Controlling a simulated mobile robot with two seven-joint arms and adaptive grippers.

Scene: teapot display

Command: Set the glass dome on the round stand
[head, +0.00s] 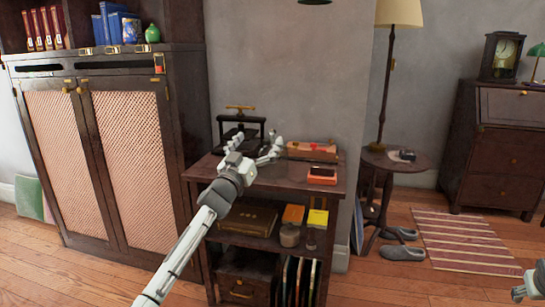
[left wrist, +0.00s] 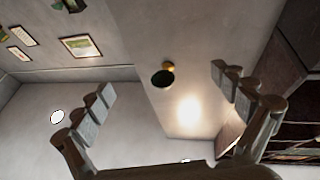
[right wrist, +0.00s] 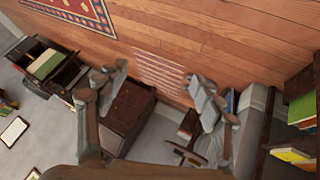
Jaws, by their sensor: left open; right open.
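I make out no glass dome in any view. No round stand for it is clear either; the one round-topped thing is a small dark side table (head: 396,161) by the floor lamp in the head view. My left gripper (head: 257,142) is open and empty, raised in front of the small shelf unit's top. In the left wrist view its spread fingers (left wrist: 162,80) face wall and ceiling. My right gripper (head: 522,286) is partly cut off at the lower right of the head view. In the right wrist view its fingers (right wrist: 157,76) are apart with nothing held between them.
The small shelf unit (head: 265,184) carries a black press (head: 240,122) and an orange-red box (head: 322,175). A tall cabinet (head: 125,160) stands left. A bureau (head: 495,150) with a clock (head: 501,56) stands right. Slippers (head: 402,252) and a striped rug (head: 465,240) lie on the floor.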

